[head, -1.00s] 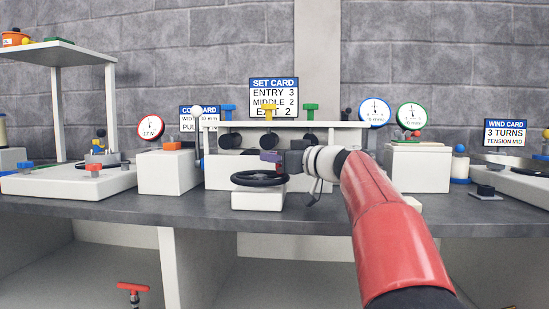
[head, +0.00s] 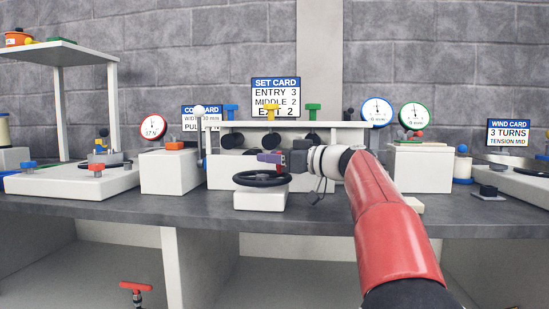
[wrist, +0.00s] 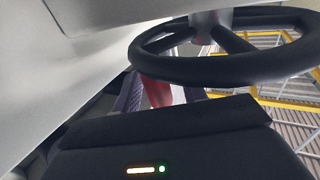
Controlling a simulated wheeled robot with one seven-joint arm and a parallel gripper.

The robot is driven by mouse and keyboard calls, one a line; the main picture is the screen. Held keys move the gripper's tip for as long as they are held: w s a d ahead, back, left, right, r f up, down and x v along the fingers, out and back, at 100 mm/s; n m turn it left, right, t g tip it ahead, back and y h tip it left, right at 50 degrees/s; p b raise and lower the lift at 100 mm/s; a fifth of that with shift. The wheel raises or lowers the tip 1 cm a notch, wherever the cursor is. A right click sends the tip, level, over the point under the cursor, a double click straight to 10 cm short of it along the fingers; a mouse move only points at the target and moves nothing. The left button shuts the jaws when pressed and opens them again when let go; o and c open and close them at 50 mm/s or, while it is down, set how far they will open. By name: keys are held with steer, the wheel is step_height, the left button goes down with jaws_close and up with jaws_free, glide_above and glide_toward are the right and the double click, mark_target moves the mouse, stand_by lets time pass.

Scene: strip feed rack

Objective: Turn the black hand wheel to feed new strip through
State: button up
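The black hand wheel (head: 250,184) lies nearly flat on a white block at the front of the bench in the head view. In the wrist view its rim and spokes (wrist: 215,76) fill the upper right. My gripper (head: 268,158) is just above and behind the wheel's far rim, pointing left. In the wrist view two purple-grey fingers (wrist: 160,92) show partly behind the dark gripper body, with a gap between them. I cannot tell whether a finger touches the rim.
Behind the wheel stands the white roller rack (head: 225,172) with blue, yellow and green knobs and black rollers. A set card (head: 276,97) stands above it. White blocks (head: 170,172) and gauges (head: 152,128) flank it. The grey bench (head: 330,221) is bare in front.

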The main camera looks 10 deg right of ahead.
steer(key=v, duration=0.7)
steer(key=shift+s+d+b, duration=0.3)
steer(key=shift+b, duration=0.15)
